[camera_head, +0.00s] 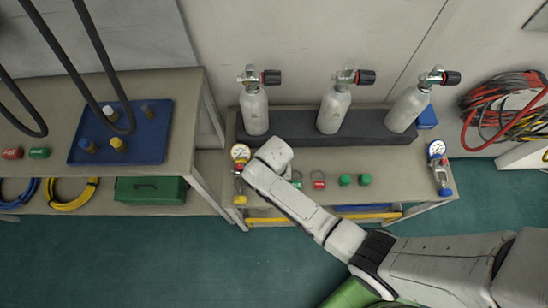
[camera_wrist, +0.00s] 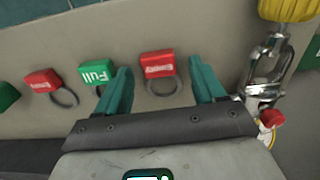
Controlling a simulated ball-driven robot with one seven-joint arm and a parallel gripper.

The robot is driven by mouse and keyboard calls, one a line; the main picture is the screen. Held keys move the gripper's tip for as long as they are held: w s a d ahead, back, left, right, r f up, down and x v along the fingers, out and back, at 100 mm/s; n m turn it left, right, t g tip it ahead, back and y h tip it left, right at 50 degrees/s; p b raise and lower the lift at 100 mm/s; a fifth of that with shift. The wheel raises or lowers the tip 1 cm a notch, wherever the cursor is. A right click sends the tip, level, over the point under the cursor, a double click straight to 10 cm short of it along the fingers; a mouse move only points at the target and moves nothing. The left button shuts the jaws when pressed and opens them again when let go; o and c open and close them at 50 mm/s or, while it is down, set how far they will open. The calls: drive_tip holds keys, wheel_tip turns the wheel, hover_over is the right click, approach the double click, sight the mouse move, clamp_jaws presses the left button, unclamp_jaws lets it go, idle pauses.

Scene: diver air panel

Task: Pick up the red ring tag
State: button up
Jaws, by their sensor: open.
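A red ring tag (camera_wrist: 158,66) marked with white lettering lies on the grey bench, its dark ring towards my gripper in the wrist view. My gripper (camera_wrist: 159,64) is open, with one teal finger on each side of this tag; I cannot tell whether they touch it or how high they are. In the head view my arm hides this tag and the fingers. A second red ring tag (camera_wrist: 43,81) lies further left in the wrist view; in the head view it is right of my arm (camera_head: 318,181).
A green "Full" tag (camera_wrist: 97,72) lies just left of the left finger, its ring partly hidden. Three cylinders (camera_head: 334,110) stand behind on a dark rack (camera_head: 288,124). A blue tray (camera_head: 150,154) is on the left bench.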

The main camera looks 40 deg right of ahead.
drive_tip(key=c, duration=1.1)
drive_tip(key=shift+c, duration=0.2)
drive_tip(key=shift+r, duration=0.1)
drive_tip(key=shift+r, duration=0.4)
wheel_tip(320, 180, up, 2)
drive_tip(key=shift+r, duration=0.25)
drive_tip(key=s+d+r, duration=0.4)
drive_tip(key=s+r, duration=0.5)
drive_tip(key=s, duration=0.4)
drive_tip(key=shift+s+r, duration=0.25)
drive_tip(key=shift+r, duration=0.05)
